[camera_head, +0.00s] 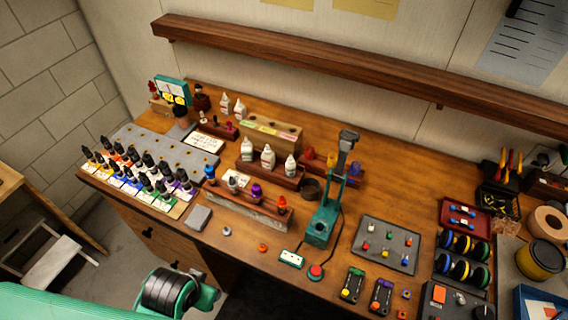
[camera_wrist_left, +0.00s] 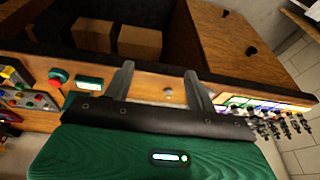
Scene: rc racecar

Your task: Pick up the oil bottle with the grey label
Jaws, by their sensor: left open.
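Several small oil bottles with black caps (camera_head: 147,186) stand in rows on the left end of the workbench in the head view. Their front labels show yellow, orange, blue, green, purple and white; I cannot make out which label is grey. The same dark-capped bottles (camera_wrist_left: 275,123) show at the right in the left wrist view. My left gripper (camera_wrist_left: 158,85) is open and empty, with its two fingers apart in front of the bench edge; the bottles are to the right of it in that view. In the head view my left arm is at the bottom left, apart from the bottles. My right gripper is not in view.
A grey holed rack (camera_head: 133,133) stands behind the bottles. A grey block (camera_head: 198,218) lies to their right. Wooden stands with white bottles (camera_head: 267,157), a green press tool (camera_head: 322,222) and a grey parts mat (camera_head: 370,235) fill the bench. A long shelf (camera_head: 340,60) runs above.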

